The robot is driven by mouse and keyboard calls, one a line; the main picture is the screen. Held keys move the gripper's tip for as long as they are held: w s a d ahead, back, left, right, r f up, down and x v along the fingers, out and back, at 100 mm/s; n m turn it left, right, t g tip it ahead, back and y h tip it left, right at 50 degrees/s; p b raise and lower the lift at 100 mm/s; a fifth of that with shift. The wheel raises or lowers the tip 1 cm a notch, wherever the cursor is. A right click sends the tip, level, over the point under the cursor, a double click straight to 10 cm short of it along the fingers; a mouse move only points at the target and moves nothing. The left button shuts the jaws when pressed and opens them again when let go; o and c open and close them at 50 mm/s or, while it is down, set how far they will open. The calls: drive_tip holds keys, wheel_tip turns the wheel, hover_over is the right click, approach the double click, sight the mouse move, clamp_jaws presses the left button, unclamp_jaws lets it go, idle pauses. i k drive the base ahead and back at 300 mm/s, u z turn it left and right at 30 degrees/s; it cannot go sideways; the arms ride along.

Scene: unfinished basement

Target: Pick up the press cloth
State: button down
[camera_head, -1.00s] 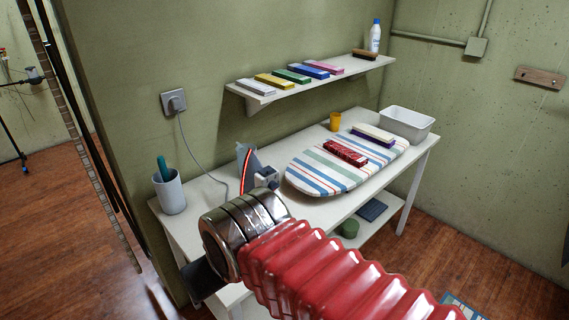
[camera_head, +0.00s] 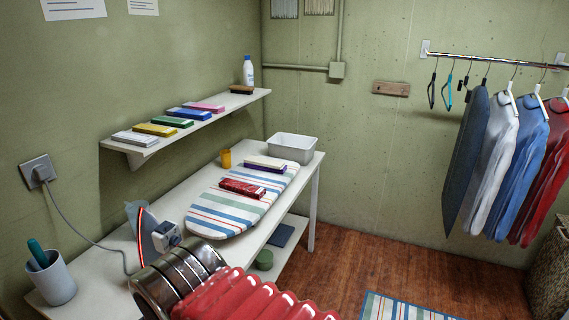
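Several flat folded cloths or packs are in view, and I cannot tell for sure which is the press cloth. A dark red patterned one (camera_head: 242,188) lies on the striped ironing board (camera_head: 222,212). A cream one on a purple one (camera_head: 265,164) lies behind it on the board. White (camera_head: 135,138), yellow (camera_head: 156,129), green (camera_head: 172,122), blue (camera_head: 190,113) and pink (camera_head: 206,107) ones lie in a row on the wall shelf. My red ribbed arm and its metal collar show at the bottom, in front of the table. My gripper's fingers do not show.
An iron (camera_head: 160,235) stands at the table's near end, beside a cup (camera_head: 52,281) and a cord. A white basin (camera_head: 291,148) and orange cup (camera_head: 225,158) are at the far end. Clothes hang on a rail (camera_head: 490,60) at right. The floor (camera_head: 370,255) between is largely clear.

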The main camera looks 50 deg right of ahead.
sight(263, 162)
drive_tip(key=z, duration=3.15)
drive_tip(key=i, duration=0.7)
drive_tip(key=u, duration=0.05)
